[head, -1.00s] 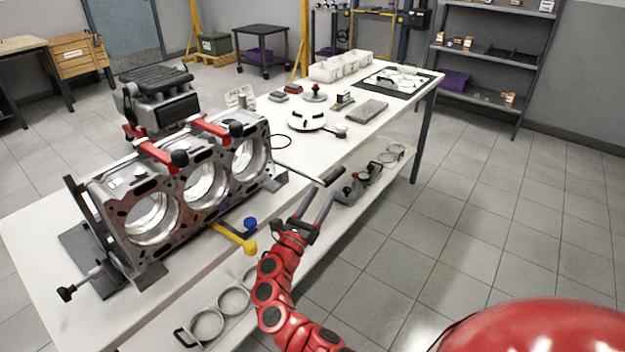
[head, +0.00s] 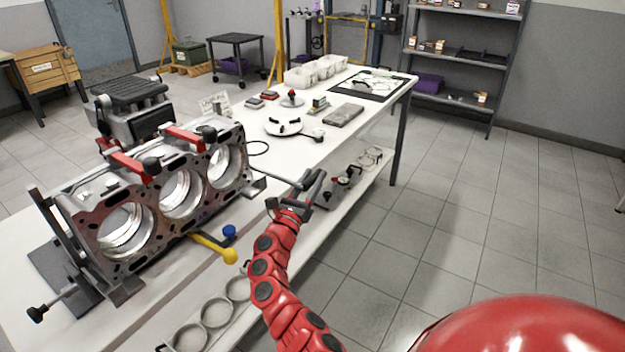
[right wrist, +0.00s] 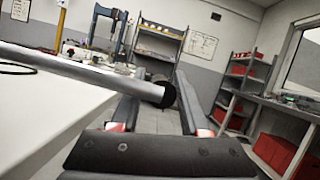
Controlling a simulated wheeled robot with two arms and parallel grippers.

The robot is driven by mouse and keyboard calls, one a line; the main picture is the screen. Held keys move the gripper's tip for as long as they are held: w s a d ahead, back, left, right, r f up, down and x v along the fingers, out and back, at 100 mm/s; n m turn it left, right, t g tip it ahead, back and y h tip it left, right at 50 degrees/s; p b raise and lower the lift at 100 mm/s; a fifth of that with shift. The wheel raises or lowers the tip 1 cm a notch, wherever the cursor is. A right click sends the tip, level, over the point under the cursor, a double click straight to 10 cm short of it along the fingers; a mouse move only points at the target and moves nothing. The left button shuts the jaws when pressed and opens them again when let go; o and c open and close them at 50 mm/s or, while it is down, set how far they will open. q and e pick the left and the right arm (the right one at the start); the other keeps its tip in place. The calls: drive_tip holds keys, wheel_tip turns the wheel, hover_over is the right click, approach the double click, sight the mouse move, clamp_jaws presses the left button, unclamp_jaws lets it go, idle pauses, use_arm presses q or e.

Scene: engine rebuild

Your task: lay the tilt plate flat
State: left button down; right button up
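The engine block (head: 150,195) stands tilted on its fixture at the left of the bench, its round bores facing me. A grey plate (head: 62,264) shows at its foot; most of the fixture is hidden behind the block. A long grey bar (head: 275,175) sticks out from the fixture to the right and ends in a dark grip. The bar also crosses the right wrist view (right wrist: 90,72), its dark end lying between the finger lines. My right gripper (head: 308,185) is open at the bar's end; contact cannot be told. My left gripper is not in view.
A yellow lever (head: 212,247) and a blue knob (head: 229,232) stick out at the block's front. A white round part (head: 284,124) and small tools lie farther along the bench. Metal rings (head: 217,312) sit on the lower shelf (head: 255,290).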

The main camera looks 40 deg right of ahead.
clamp_jaws()
idle(1.1)
